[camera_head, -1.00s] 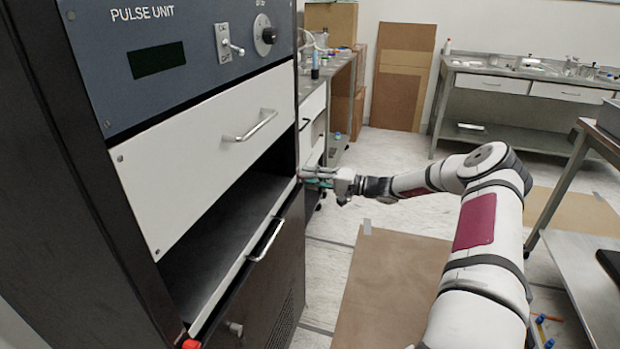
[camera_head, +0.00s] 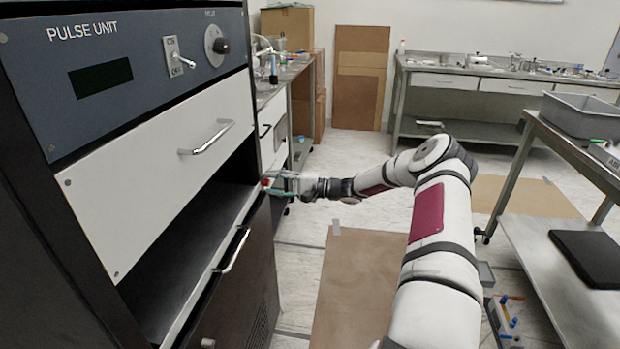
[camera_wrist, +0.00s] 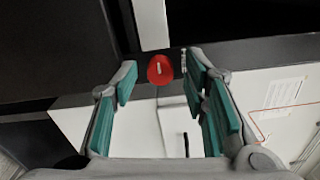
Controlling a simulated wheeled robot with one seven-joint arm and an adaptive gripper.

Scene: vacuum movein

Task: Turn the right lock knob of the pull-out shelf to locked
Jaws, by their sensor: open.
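The right lock knob (camera_wrist: 160,69) is red with a pale, roughly upright mark, seen in the wrist view at the top middle. It also shows as a small red spot in the head view (camera_head: 266,182), at the far front corner of the pull-out shelf (camera_head: 207,268). My gripper (camera_wrist: 158,78) is open, its green-padded fingers to the left and right of the knob. The knob shows between the fingertips with a gap on each side; contact cannot be made out. In the head view my gripper (camera_head: 274,183) is level with the shelf's front edge. The left knob is out of view.
A drawer (camera_head: 160,190) with a bar handle sits above the shelf opening. Another handle (camera_head: 233,250) is below the shelf edge. A side bench (camera_head: 289,75) stands beyond the cabinet; a metal table (camera_head: 555,250) stands at right.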

